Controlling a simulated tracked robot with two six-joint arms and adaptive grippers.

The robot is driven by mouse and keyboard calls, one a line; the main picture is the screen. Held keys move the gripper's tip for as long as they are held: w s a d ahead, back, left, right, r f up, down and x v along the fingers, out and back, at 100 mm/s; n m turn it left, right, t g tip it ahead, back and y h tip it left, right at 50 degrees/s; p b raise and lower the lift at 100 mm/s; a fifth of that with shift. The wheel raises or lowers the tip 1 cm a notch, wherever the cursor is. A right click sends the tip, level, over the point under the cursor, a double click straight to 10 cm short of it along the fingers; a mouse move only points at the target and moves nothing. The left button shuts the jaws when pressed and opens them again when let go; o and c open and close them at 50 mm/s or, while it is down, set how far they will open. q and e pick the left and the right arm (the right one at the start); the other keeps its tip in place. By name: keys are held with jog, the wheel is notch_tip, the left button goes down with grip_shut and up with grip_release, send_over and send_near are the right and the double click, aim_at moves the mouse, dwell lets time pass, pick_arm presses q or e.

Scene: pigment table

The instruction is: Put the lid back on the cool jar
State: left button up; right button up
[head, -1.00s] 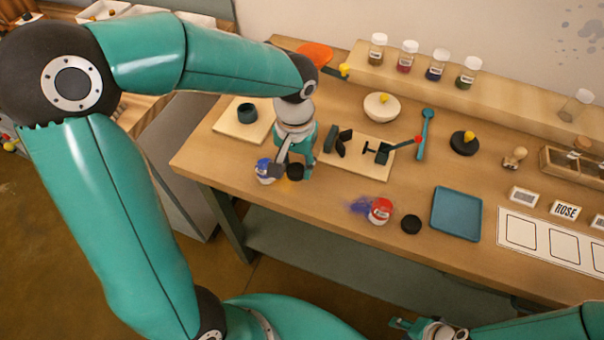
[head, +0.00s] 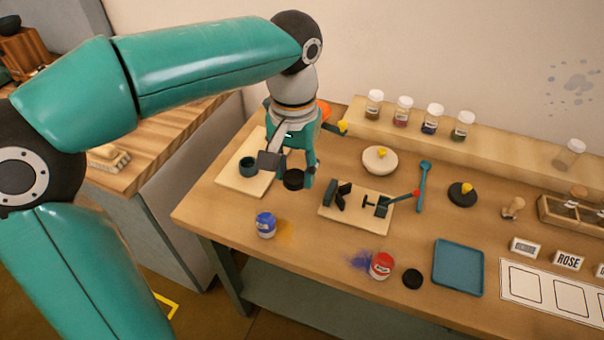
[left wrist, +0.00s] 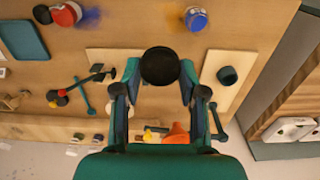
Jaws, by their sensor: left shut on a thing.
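The blue jar (head: 265,225) stands upright near the table's left front, its top white-labelled body showing no black lid. It also shows in the left wrist view (left wrist: 196,18). My left gripper (head: 289,173) is shut on a black round lid (head: 293,180), held raised above the table, behind and to the right of the blue jar in the head view. The lid shows between both fingers in the left wrist view (left wrist: 160,66). A red jar (head: 381,266) lies or leans further right, with another black lid (head: 412,279) beside it. My right gripper is out of view.
Yellow powder lies beside the blue jar, blue powder beside the red one. A board with a dark cup (head: 248,166), a board with a black fixture (head: 355,207), a white bowl (head: 380,161) and a blue tray (head: 458,267) stand around.

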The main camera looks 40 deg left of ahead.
pick_arm(q)
jog(key=w+d+f+m, duration=0.3)
jog(key=w+f, duration=0.1)
jog(key=f, duration=0.2)
jog(key=w+d+f+m, duration=0.2)
jog(key=w+f+m, duration=0.1)
jog(key=f, duration=0.3)
jog(key=shift+w+d+f, duration=0.25)
jog(key=shift+w+d, duration=0.15)
jog(key=shift+w, duration=0.3)
